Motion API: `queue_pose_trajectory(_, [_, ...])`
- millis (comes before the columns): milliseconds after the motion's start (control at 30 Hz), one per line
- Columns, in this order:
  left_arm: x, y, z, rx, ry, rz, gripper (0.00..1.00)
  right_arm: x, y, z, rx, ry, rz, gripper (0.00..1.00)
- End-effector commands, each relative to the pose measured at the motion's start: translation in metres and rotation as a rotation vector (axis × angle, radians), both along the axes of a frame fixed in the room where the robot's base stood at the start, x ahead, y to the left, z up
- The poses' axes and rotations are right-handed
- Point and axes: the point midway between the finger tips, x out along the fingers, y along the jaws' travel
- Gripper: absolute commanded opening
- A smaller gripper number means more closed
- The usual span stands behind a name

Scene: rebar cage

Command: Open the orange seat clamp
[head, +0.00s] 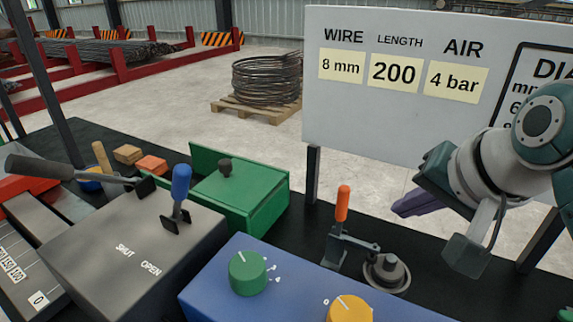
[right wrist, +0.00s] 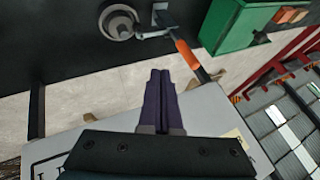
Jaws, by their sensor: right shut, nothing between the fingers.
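The orange seat clamp's handle (head: 342,204) stands upright on its dark bracket in the head view, behind the blue box. Its arm reaches right to a round grey seat (head: 387,273), with the tip over it. In the right wrist view the orange handle (right wrist: 200,63) and the round seat (right wrist: 118,22) show near the top. My right gripper (head: 400,208) has purple fingers, held shut and empty in the air, right of the handle and apart from it. The fingers also show shut in the right wrist view (right wrist: 161,75). My left gripper is not in view.
A blue box (head: 225,290) with a green knob (head: 248,273) and a yellow knob (head: 350,309) stands in front of the clamp. A grey box (head: 110,270) with a blue-handled lever (head: 181,182) and a green box (head: 270,205) stand left. A white sign board (head: 350,120) stands behind.

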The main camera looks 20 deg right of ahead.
Motion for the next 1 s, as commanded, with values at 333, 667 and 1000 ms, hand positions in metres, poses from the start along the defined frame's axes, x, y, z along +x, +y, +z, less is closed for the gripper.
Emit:
queue_pose_trajectory(333, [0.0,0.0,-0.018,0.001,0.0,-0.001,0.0,0.042,-0.007,-0.059,-0.001,0.001,0.002,0.0])
queue_pose_trajectory(667, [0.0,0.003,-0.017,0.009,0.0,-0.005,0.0,0.077,0.01,-0.062,0.001,-0.002,0.001,0.0])
queue_pose_trajectory(1000, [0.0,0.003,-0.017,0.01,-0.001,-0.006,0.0,0.081,0.012,-0.062,0.0,0.0,0.0,0.0])
